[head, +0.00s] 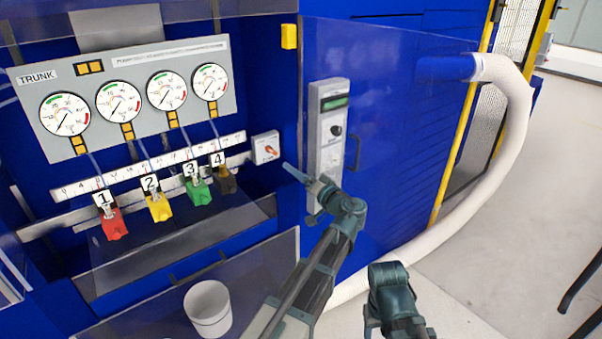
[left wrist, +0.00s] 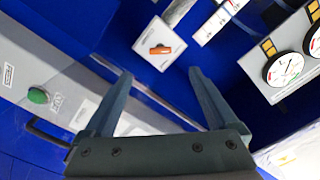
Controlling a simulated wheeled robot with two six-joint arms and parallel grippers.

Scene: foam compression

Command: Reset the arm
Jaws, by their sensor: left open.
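My left gripper (head: 299,176) is in front of the blue machine, pointing up and left toward a small white switch box (head: 266,148) with an orange-red knob. In the left wrist view my left gripper (left wrist: 160,78) is open with nothing between its fingers. There the switch box (left wrist: 159,44) shows beyond the fingertips, apart from them, its orange knob lying roughly level in the picture. Part of my right arm (head: 392,294) shows at the bottom of the head view; its gripper is not seen.
A grey control panel (head: 327,138) stands close right of my left gripper. A gauge board (head: 100,77) hangs above red, yellow, green and brown blocks at the left. A white bin (head: 208,308) is below.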

